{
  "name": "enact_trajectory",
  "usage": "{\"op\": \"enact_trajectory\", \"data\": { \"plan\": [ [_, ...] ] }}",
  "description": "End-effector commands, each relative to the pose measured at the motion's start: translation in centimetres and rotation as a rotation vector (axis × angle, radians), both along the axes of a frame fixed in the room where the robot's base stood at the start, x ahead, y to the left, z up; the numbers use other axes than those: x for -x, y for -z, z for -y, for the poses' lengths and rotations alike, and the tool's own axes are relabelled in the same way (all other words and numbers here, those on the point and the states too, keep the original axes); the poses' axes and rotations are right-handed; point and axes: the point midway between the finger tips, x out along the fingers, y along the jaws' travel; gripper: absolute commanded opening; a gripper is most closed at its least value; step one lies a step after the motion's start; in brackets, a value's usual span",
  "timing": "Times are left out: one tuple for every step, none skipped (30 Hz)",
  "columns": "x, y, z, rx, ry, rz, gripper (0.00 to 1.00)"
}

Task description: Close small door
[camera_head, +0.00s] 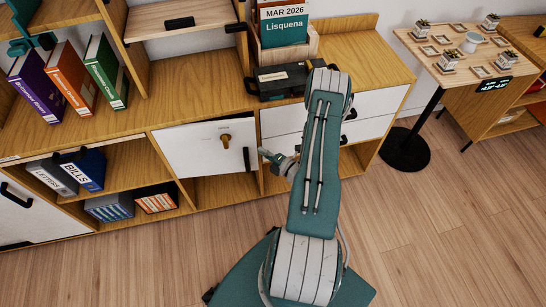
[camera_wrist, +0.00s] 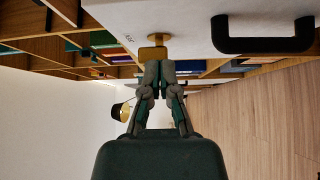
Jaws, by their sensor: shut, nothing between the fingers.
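The small door is a white panel (camera_head: 190,148) in the middle of the wooden shelf unit, with a gold knob (camera_head: 225,140) and a black handle (camera_head: 246,158) near its right edge. I cannot tell for sure whether it sits flush in its frame. My gripper (camera_head: 265,153) is just right of the black handle in the head view, partly behind my arm. In the wrist view, my shut, empty gripper (camera_wrist: 158,68) has its tips right by a gold part (camera_wrist: 153,52) on a white panel (camera_wrist: 180,25) with a black handle (camera_wrist: 262,35); contact is unclear.
Books (camera_head: 70,85) and binders (camera_head: 82,172) fill shelves to the left. White drawers (camera_head: 375,104) are on the right, with a black box (camera_head: 280,80) above. A round-based table (camera_head: 404,150) stands farther right. The wooden floor (camera_head: 440,240) in front is clear.

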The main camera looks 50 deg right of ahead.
Motion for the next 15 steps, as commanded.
{"op": "enact_trajectory", "data": {
  "plan": [
    [-1.1,0.0,-0.2,0.003,-0.005,0.001,0.0],
    [-1.7,0.0,-0.2,0.002,-0.005,0.001,0.0],
    [-2.4,0.0,-0.3,0.001,-0.005,0.001,0.0],
    [-2.8,0.0,0.1,0.003,-0.002,0.002,0.0],
    [-3.1,0.0,0.5,0.003,0.0,0.003,0.0],
    [-3.6,0.0,1.0,0.004,0.0,0.002,0.0],
    [-3.9,0.0,1.2,0.002,0.0,0.002,0.0],
    [-4.2,0.0,1.4,0.002,-0.001,0.001,0.0],
    [-4.5,0.0,1.7,0.002,-0.001,0.002,0.0],
    [-4.7,0.0,1.9,0.001,0.0,0.002,0.0],
    [-4.9,0.0,2.0,0.0,0.0,0.001,0.0],
    [-5.1,0.0,2.2,0.0,0.0,0.001,0.0],
    [-5.1,0.0,2.2,0.0,0.0,0.001,0.0],
    [-5.2,0.0,2.3,0.0,0.0,0.0,0.0],
    [-5.3,0.0,2.3,0.0,0.0,0.0,0.0]
  ]
}}
